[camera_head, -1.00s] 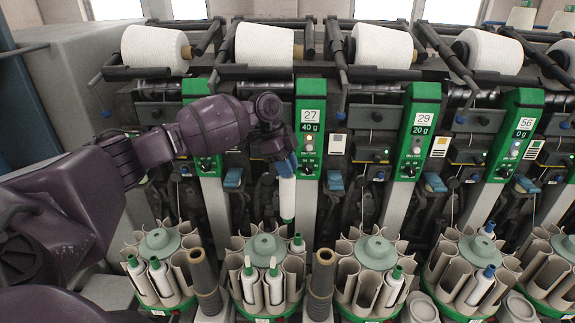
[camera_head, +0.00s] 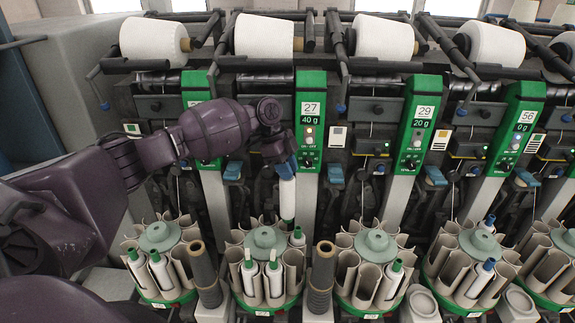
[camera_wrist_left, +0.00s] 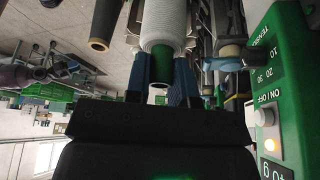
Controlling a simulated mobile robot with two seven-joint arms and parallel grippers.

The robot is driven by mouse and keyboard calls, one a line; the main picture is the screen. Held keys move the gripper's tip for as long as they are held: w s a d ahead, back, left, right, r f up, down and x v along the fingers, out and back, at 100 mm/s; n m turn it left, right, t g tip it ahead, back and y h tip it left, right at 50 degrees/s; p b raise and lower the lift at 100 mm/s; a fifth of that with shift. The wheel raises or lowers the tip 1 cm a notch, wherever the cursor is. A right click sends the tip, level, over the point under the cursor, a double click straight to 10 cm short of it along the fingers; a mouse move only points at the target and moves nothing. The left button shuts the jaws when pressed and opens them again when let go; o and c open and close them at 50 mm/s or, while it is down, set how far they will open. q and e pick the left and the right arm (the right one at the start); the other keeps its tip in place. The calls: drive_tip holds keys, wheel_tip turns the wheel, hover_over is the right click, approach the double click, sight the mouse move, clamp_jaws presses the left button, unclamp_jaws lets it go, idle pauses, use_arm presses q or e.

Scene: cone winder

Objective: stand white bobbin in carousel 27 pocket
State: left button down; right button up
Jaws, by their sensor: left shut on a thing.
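My left gripper (camera_head: 285,167) is shut on the upper end of a white bobbin (camera_head: 287,198). The bobbin hangs near upright, its lower end above the back right of carousel 27 (camera_head: 264,310). I cannot tell whether it touches a pocket rim. In the left wrist view the white winding (camera_wrist_left: 163,22) and green end show between the blue fingers (camera_wrist_left: 160,80). Carousel 27 stands below the green panel marked 27 (camera_head: 311,120). It has a pale green hub and beige pockets; several hold white bobbins with green tips, two in front and one at right back.
Brown tubes (camera_head: 204,275) (camera_head: 321,280) stand upright on either side of carousel 27. Neighbouring carousels (camera_head: 160,238) (camera_head: 374,243) hold other bobbins. The winder's front and its blue levers lie close behind the held bobbin.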

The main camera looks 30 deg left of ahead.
sight(288, 186)
use_arm(q)
drive_tip(key=shift+f, duration=0.85)
drive_tip(key=shift+f+b, duration=0.3)
drive_tip(key=shift+f, duration=0.25)
drive_tip(key=shift+f+b, duration=0.3)
drive_tip(key=shift+f, duration=1.25)
